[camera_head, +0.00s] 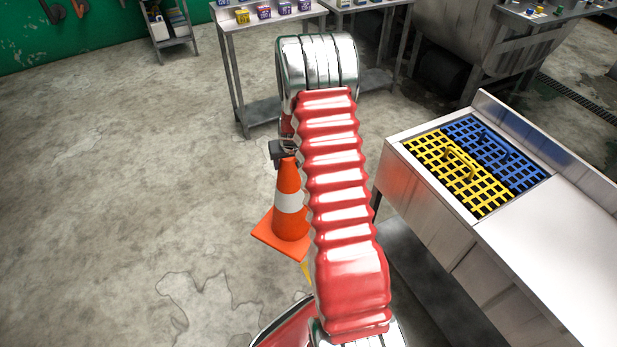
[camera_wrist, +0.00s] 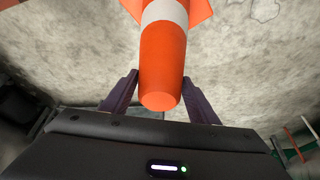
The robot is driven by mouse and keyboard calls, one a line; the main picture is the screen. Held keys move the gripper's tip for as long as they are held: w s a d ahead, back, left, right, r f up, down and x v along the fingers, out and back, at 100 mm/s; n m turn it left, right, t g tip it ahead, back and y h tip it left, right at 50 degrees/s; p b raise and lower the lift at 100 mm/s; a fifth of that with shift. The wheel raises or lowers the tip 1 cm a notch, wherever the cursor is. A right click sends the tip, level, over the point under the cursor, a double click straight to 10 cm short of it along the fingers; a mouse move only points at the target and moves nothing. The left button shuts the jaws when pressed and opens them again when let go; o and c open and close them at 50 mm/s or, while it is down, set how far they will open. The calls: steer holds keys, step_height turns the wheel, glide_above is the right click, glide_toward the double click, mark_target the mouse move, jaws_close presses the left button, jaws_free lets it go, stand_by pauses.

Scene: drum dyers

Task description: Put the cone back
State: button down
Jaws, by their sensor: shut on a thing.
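The orange cone (camera_head: 289,202) with a white band and a square orange base shows left of my red arm in the head view. My gripper (camera_head: 284,152) is at the cone's top, partly hidden behind my arm. In the wrist view the cone (camera_wrist: 163,62) lies between the two dark fingers of my gripper (camera_wrist: 160,92), its narrow tip toward the palm. The gripper is shut on the cone near its tip. The cone looks upright. Whether its base touches the floor I cannot tell.
A steel counter (camera_head: 560,235) with a yellow grate (camera_head: 455,170) and a blue grate (camera_head: 500,150) stands to the right. A metal table (camera_head: 235,55) with small boxes stands at the back. A small shelf stand (camera_head: 170,30) is at the back left. The floor (camera_head: 120,190) at left is open.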

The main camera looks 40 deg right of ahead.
steer(key=w+a+r+n+y, duration=0.15)
steer(key=w+a+r, duration=0.25)
steer(key=a+r, duration=0.45)
steer(key=w+a+r+n, duration=0.3)
steer(key=a+r, duration=0.5)
steer(key=r, duration=0.2)
steer(key=s+a+r+n+y, duration=0.1)
steer(key=a+r+n, duration=0.3)
steer(key=a+r, duration=1)
steer(key=shift+s+r+y, duration=0.35)
steer(key=shift+s+r, duration=0.35)
steer(key=shift+s, duration=0.05)
steer(key=shift+a, duration=0.15)
